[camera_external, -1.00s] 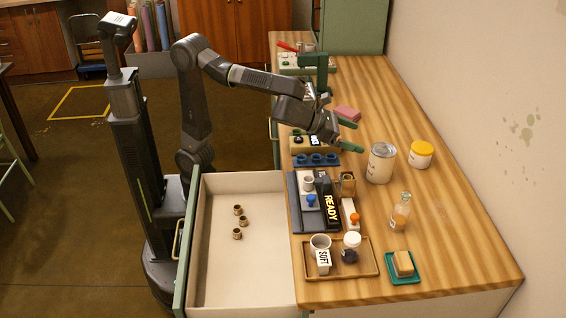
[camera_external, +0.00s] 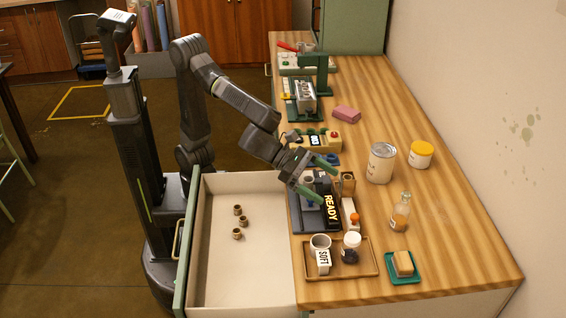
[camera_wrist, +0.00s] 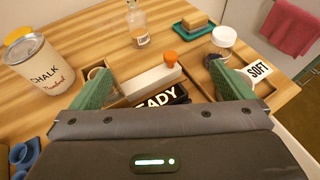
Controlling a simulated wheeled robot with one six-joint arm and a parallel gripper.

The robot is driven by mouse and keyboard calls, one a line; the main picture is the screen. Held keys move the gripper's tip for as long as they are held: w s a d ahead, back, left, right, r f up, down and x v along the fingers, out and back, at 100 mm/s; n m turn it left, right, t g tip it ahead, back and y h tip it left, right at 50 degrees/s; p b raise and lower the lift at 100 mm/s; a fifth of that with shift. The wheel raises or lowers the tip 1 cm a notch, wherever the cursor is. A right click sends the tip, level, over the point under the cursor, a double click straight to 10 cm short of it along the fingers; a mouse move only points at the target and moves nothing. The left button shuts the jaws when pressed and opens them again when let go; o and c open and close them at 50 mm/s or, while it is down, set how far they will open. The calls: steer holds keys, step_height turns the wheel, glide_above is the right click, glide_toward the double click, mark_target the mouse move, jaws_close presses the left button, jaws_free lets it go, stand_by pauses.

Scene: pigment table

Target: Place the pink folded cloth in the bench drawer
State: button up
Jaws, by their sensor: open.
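The bench drawer (camera_external: 215,280) is pulled far out on the left of the bench, with three small brown cup-like pieces (camera_external: 238,210) inside and much bare floor. My gripper (camera_external: 317,178) is open and empty, above the dark READY block, nearer the camera than the cloth. In the wrist view its green fingers (camera_wrist: 165,86) stand wide apart around the view of a white box and the READY block.
A chalk can (camera_external: 381,163), a yellow-lidded jar (camera_external: 421,154) and a bottle (camera_external: 400,212) stand at right. A wooden tray (camera_external: 369,270) holds a cup and jar. A soap dish (camera_external: 390,279) is beside it. A red-pink towel (camera_wrist: 290,28) hangs at right in the wrist view.

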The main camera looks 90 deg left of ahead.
steer(key=s+d+f+m+g+h, duration=0.2)
steer(key=s+d, duration=0.3)
steer(key=s, duration=0.7)
steer(key=s+d+f+m+g+h+p, duration=0.1)
steer(key=s+d+f+m+g+h, duration=0.1)
steer(key=s, duration=1)
steer(key=s+d+f+m+g+h+p, duration=0.1)
steer(key=s+d+f+m+g+h, duration=0.1)
steer(key=s+d, duration=0.7)
steer(key=s+f+m+g, duration=0.1)
steer(key=s+m+g, duration=0.1)
steer(key=s+m, duration=0.1)
steer(key=shift+s, duration=0.25)
steer(key=w+a+r+n+t+y, duration=0.1)
steer(key=w+a+n+t, duration=0.1)
steer(key=w, duration=0.8)
steer(key=w+a+r+n+t+y, duration=0.1)
steer(key=w+a+r+n+t, duration=0.1)
steer(key=w, duration=0.8)
steer(key=shift+w+a+r+n+t+b, duration=0.25)
steer(key=shift+w+a+n+t+b, duration=0.05)
steer(key=shift+a+t+b, duration=0.15)
steer(key=shift+s, duration=0.1)
